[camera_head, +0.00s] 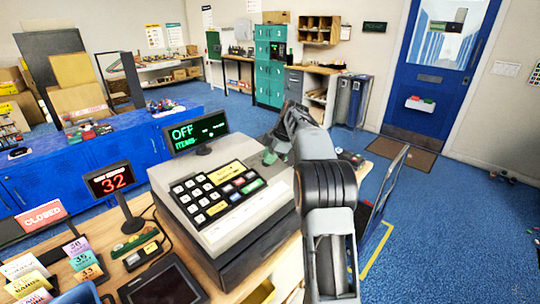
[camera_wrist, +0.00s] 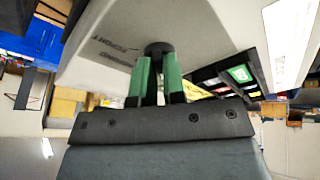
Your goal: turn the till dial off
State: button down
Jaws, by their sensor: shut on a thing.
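The grey till (camera_head: 232,200) stands on the wooden counter, with black and coloured keys on its sloped top. Its display (camera_head: 198,132) shows "OFF" and "ITEMS" in green letters. My gripper (camera_head: 271,157) reaches to the till's far right side. In the wrist view, the green fingers of my gripper (camera_wrist: 159,70) are shut on a dark round dial (camera_wrist: 158,48) on the till's pale side panel. Lettering shows on the panel beside the dial, but I cannot read it for sure. The dial is hidden in the head view.
A small display (camera_head: 112,180) reading "32", a red "CLOSED" sign (camera_head: 43,216) and coloured cards (camera_head: 82,260) stand left of the till. A dark tablet (camera_head: 162,284) lies in front. Blue floor (camera_head: 450,230) is open at the right.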

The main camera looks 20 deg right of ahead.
jog(key=shift+f+n, duration=0.15)
jog(key=shift+n, duration=0.15)
dwell(0.4)
jog(key=c, duration=1.2)
grip_release()
jog(key=p+v, duration=0.2)
jog(key=v, duration=1.1)
jog(key=shift+r+p, duration=0.3)
jog(key=shift+r, duration=0.1)
jog(key=shift+d, duration=0.1)
